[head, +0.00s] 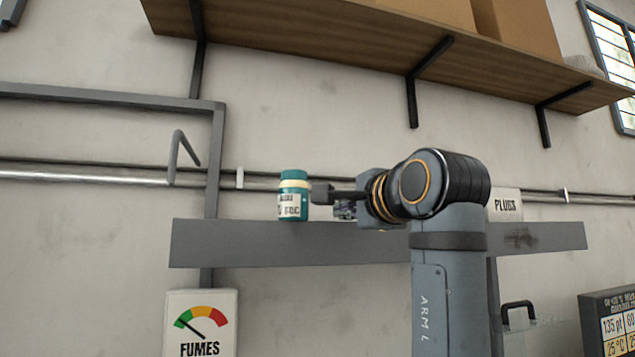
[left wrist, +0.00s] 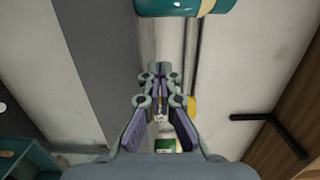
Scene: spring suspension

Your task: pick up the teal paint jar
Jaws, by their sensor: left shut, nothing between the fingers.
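The teal paint jar (head: 293,197), with a teal lid and a pale label, stands upright on the grey wall shelf (head: 260,247) near its left end. My left gripper (head: 322,194) is shut and empty, just to the right of the jar at about label height. In the head view the fingertips look very close to the jar; I cannot tell whether they touch. In the left wrist view the closed fingers (left wrist: 158,69) point toward the teal jar (left wrist: 185,6), which is cut off by the top edge, with a visible gap between. My right gripper is not in view.
A box marked PLUGS (head: 506,204) stands farther right on the shelf. A metal pipe (head: 90,178) runs along the wall. A wooden shelf (head: 330,38) with cartons hangs above.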

